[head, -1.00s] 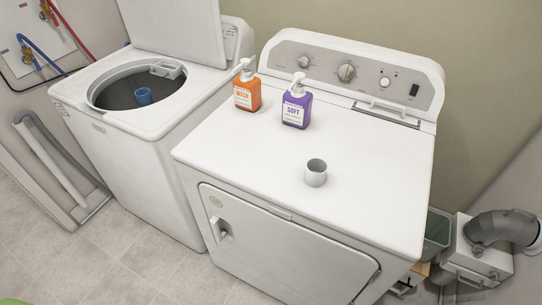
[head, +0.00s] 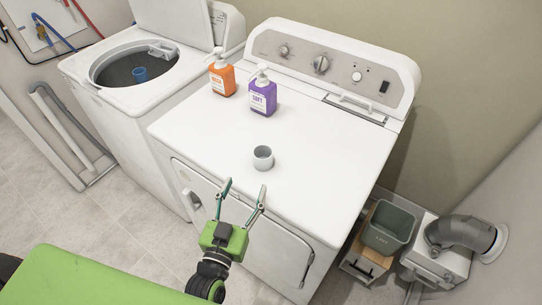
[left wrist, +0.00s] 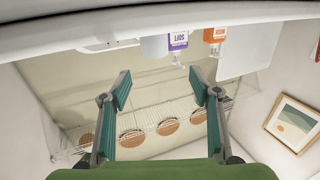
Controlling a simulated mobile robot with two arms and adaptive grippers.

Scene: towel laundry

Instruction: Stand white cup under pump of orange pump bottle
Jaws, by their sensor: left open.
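The white cup (head: 263,158) stands upright near the front of the dryer top; it also shows upside down in the left wrist view (left wrist: 154,46). The orange pump bottle (head: 221,78) stands at the back left of the dryer top, its pump head up. It also shows inverted in the left wrist view (left wrist: 215,34). My left gripper (head: 245,187) is open and empty in front of the cup, near the dryer's front edge, fingers pointing toward it. Its two fingers (left wrist: 160,92) frame the left wrist view. My right gripper is not in view.
A purple pump bottle (head: 262,97) stands right of the orange one. The dryer top (head: 330,150) is otherwise clear. A grey bin (head: 388,228) stands right of the dryer.

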